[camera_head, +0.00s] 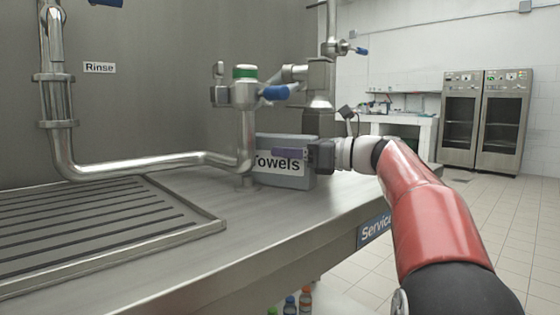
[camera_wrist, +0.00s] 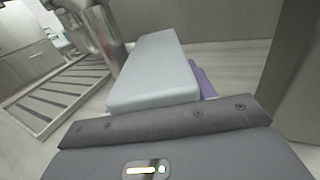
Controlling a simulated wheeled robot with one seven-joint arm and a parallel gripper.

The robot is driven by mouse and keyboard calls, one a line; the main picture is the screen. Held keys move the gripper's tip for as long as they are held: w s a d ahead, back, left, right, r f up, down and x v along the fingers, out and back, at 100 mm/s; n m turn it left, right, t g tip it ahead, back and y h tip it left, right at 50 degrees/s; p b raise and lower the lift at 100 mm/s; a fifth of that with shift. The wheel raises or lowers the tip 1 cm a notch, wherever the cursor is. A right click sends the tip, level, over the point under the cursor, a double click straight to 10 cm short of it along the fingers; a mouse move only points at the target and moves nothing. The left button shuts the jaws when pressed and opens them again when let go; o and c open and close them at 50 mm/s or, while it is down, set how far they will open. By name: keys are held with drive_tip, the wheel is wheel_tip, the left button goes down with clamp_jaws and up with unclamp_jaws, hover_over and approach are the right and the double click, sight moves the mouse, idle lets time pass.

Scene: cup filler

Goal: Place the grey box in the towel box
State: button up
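A grey box with a "Towels" label (camera_head: 278,170) stands on the metal counter beside the valve post. My gripper (camera_head: 292,153) reaches it from the right, with a purple finger in front of the label. A pale grey block (camera_wrist: 155,75) lies just ahead of my gripper in the wrist view and hides most of the fingers. A bit of purple finger shows at its right side. I cannot tell whether this block is the Towels box or a separate grey box. The finger gap, and any grip on the block, is hidden.
A ribbed drain rack (camera_head: 100,230) lies on the counter at the left, also visible in the wrist view (camera_wrist: 62,95). A metal pipe (camera_head: 150,165) and a valve with a blue handle (camera_head: 276,92) stand close to the box. The counter front (camera_head: 270,215) is clear.

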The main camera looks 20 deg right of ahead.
drive_tip(key=c, duration=0.7)
drive_tip(key=shift+o, duration=0.2)
drive_tip(key=shift+r, duration=0.15)
